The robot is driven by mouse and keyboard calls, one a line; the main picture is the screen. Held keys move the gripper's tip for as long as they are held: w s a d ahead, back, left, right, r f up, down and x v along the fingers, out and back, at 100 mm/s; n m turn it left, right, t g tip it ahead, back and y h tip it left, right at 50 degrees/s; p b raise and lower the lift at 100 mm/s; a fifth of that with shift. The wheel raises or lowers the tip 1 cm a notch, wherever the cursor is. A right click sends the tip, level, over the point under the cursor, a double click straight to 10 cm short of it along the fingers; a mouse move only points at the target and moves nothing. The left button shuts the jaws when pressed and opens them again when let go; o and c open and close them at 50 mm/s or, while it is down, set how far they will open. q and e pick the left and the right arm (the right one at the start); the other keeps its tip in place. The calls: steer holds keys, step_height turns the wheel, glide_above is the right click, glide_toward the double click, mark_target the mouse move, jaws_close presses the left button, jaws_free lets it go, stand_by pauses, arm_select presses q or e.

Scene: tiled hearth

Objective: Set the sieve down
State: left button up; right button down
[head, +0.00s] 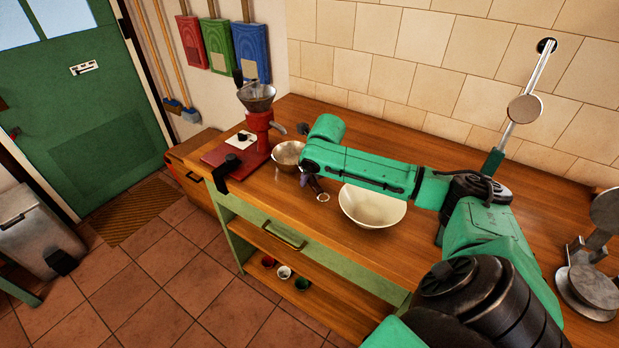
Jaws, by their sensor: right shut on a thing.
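My right arm reaches in from the right across the counter. Its gripper (315,187) points down near the front edge, between a metal bowl-shaped thing and a cream bowl (372,208). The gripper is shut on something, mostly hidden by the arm. The metal round thing, which looks like the sieve (287,153), is just left of the gripper, with its right side partly covered by the arm. I cannot make out its mesh or handle, or whether it touches the counter. My left gripper is not in view.
A red grinder (259,133) with a metal hopper stands left of the sieve, on the wooden counter (355,258). A metal stand (588,287) is at the right. Small bowls (284,271) sit on the shelf below. The counter in front of the cream bowl is clear.

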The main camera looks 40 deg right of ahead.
steer(key=c, duration=0.6)
jaws_free()
steer(key=shift+f, duration=0.1)
steer(key=shift+c, duration=0.2)
steer(key=shift+s+r, duration=0.1)
steer(key=shift+r, duration=0.25)
steer(key=v, duration=1.1)
steer(key=shift+s+r, duration=0.2)
steer(key=shift+r, duration=0.05)
steer(key=shift+a, duration=0.1)
